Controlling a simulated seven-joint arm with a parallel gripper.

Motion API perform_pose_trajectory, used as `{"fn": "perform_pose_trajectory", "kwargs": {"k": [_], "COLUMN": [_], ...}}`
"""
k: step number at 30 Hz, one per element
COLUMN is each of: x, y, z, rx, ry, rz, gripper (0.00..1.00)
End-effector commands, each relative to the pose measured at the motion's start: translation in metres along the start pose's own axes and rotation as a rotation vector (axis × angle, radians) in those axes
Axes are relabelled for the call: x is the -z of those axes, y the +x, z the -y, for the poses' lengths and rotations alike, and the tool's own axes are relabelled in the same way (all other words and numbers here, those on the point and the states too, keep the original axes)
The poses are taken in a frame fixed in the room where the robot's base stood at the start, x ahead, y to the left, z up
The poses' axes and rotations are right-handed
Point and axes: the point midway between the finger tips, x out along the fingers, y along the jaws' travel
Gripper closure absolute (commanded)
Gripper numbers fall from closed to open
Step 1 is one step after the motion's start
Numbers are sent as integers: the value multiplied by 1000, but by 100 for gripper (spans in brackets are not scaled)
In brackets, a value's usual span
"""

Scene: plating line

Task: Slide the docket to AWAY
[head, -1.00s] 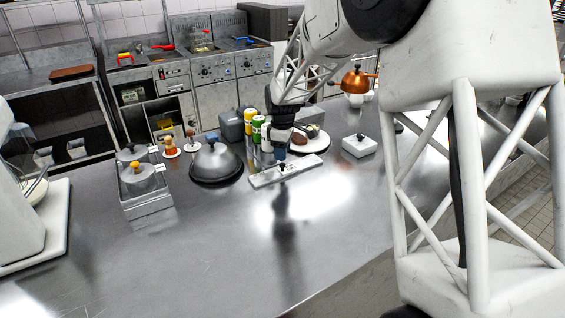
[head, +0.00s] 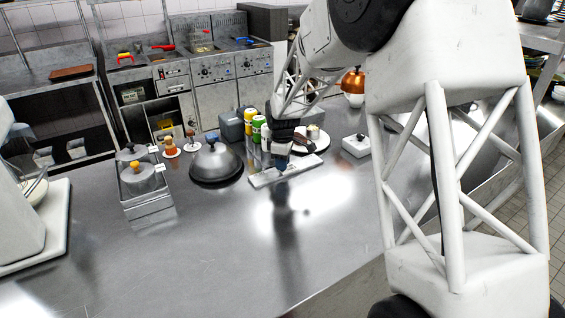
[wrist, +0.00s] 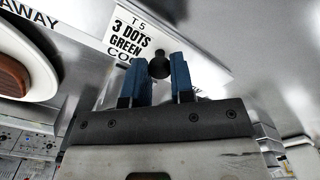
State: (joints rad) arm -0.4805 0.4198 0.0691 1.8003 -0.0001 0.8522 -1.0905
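The card lies along a pale metal strip, the rail (head: 259,181), on the counter in the head view. The word AWAY (wrist: 28,14) is at the strip's upper left in the wrist view, with other lettering partly hidden below the docket. My gripper (wrist: 159,72) has its two blue fingers on either side of the knob, a narrow gap between them. I cannot tell whether they press on it.
A plate (head: 322,146) with food lies behind the rail's right end. Bottles (head: 258,128) stand behind. The counter in front is clear.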

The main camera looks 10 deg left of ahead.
Motion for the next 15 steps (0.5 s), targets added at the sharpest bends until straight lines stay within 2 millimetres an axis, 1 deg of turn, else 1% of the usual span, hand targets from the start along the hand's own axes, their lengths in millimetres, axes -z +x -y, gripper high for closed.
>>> {"fn": "perform_pose_trajectory", "kwargs": {"k": [1, 3, 4, 11, 15], "x": [0, 0, 0, -1, -8], "y": [0, 0, 0, 0, 0], "z": [0, 0, 0, -1, -8], "rx": [0, 0, 0, 0, 0], "ry": [0, 0, 0, 0, 2], "rz": [0, 0, 0, 0, 0], "gripper": [86, 96, 100, 100, 100]}}
